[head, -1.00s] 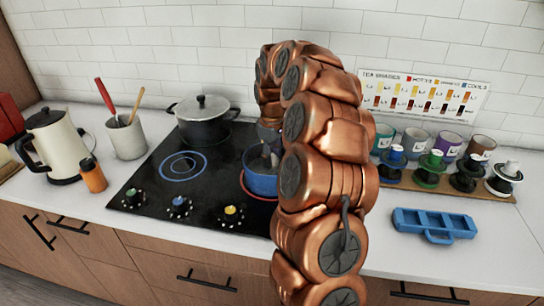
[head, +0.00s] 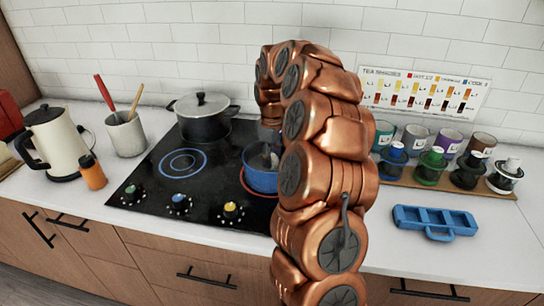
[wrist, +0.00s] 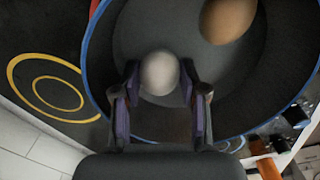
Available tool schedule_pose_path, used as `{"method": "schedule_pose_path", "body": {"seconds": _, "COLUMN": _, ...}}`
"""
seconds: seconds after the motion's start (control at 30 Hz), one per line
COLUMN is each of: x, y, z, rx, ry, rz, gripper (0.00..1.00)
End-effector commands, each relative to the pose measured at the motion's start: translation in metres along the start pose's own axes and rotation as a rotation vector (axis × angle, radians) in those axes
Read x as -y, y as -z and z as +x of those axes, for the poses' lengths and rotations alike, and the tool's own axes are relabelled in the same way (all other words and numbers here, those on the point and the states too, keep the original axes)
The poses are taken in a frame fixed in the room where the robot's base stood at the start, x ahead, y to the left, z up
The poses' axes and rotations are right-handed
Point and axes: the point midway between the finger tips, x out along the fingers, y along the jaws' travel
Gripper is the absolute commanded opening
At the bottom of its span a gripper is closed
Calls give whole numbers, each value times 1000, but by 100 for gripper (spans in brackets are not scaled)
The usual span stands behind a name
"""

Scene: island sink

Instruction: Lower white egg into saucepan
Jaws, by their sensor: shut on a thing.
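The saucepan is blue outside with a dark inside and sits on the right part of the hob in the head view (head: 260,180). Its blue rim and dark inner wall fill much of the wrist view (wrist: 98,62). My gripper (wrist: 159,82) points down into the saucepan, with its fingers on either side of the white egg (wrist: 159,72). It is shut on this egg. A brown egg (wrist: 228,18) lies in the saucepan, apart from the white egg. In the head view the gripper is small and partly hidden by my arm, and the white egg cannot be made out.
A lidded dark pot (head: 203,117) stands behind on the hob (head: 150,185). A kettle (head: 55,142), an orange bottle (head: 92,172) and a utensil crock (head: 126,135) stand left. Cups, small stands and a blue tray (head: 435,222) are right. Front counter right of the hob is mostly clear.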

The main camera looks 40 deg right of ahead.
Motion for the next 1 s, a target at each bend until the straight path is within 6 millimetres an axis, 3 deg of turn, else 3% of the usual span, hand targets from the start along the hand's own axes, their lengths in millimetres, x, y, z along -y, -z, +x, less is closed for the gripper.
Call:
{"method": "schedule_pose_path", "body": {"seconds": 0.37, "x": 0, "y": 0, "z": 2, "rx": 0, "ry": 0, "rz": 0, "gripper": 31}}
{"method": "schedule_pose_path", "body": {"seconds": 0.4, "x": 0, "y": 0, "z": 2, "rx": 0, "ry": 0, "rz": 0, "gripper": 44}}
{"method": "schedule_pose_path", "body": {"seconds": 0.67, "x": 0, "y": 0, "z": 2, "rx": -1, "ry": -1, "rz": 0, "gripper": 71}}
{"method": "schedule_pose_path", "body": {"seconds": 1.0, "x": 0, "y": 0, "z": 1, "rx": -1, "ry": -1, "rz": 0, "gripper": 72}}
